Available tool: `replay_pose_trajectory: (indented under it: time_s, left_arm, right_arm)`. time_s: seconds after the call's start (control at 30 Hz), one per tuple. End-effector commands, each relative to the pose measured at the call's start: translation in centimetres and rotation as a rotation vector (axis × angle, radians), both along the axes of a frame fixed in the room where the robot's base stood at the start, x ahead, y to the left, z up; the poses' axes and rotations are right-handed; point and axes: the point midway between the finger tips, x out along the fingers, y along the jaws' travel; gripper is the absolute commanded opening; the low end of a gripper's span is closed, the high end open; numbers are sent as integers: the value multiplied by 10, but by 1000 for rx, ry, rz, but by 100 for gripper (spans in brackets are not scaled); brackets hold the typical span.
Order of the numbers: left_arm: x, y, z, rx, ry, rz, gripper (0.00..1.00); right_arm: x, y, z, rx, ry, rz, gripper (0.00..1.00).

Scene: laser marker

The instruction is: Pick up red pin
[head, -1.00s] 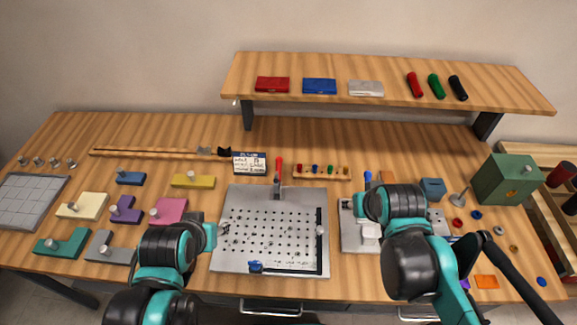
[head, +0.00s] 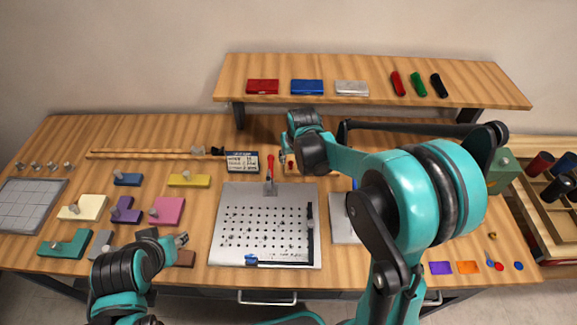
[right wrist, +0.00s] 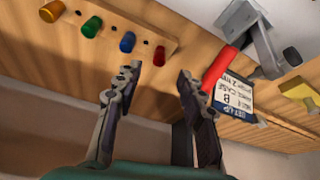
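The red pin (right wrist: 160,56) stands at the end of a wooden pin rack (right wrist: 130,22) in the right wrist view, beside a blue pin (right wrist: 127,41). My right gripper (right wrist: 159,70) is open and empty, its two fingers spread either side of the red pin's line of sight; I cannot tell whether the tips reach around it. In the head view the right gripper (head: 284,158) is close to the red pin (head: 291,165), and my right arm hides most of the rack. My left gripper (head: 182,239) is low at left near the coloured blocks, its opening too small to read.
A red clamp handle (right wrist: 218,68) and a label card (right wrist: 236,97) stand close to the right finger. Green (right wrist: 92,27) and orange (right wrist: 52,11) pins share the rack. A perforated plate (head: 232,255) lies in front. A shelf (head: 370,75) overhangs the table's back.

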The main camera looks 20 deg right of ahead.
Motion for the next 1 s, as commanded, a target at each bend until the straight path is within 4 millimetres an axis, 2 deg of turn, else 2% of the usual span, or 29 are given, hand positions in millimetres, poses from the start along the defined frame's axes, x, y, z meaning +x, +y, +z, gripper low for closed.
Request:
replay_pose_trajectory:
  time_s: [0.3, 0.4, 0.57, 0.6, 0.73, 0.77, 1.0]
  left_arm:
    - [0, 0, -22, 0, 0, 0, 40]
    - [0, 0, -24, 0, 0, 0, 40]
    - [0, 0, -22, 0, 0, 0, 40]
    - [0, 0, -22, 0, 0, 0, 40]
    - [0, 0, -22, 0, 0, 0, 40]
    - [0, 0, -22, 0, 0, 0, 40]
    - [0, 0, -22, 0, 0, 0, 40]
  right_arm:
    - [15, -2, -42, 0, -1, 0, 40]
    - [18, -2, -48, 0, -1, 0, 40]
    - [18, -2, -47, 0, -1, 0, 40]
    - [18, -2, -47, 0, -1, 0, 37]
    - [18, -2, -46, 0, -1, 0, 3]
    - [18, -2, -46, 0, -1, 0, 0]
    - [18, -2, -46, 0, -1, 0, 0]
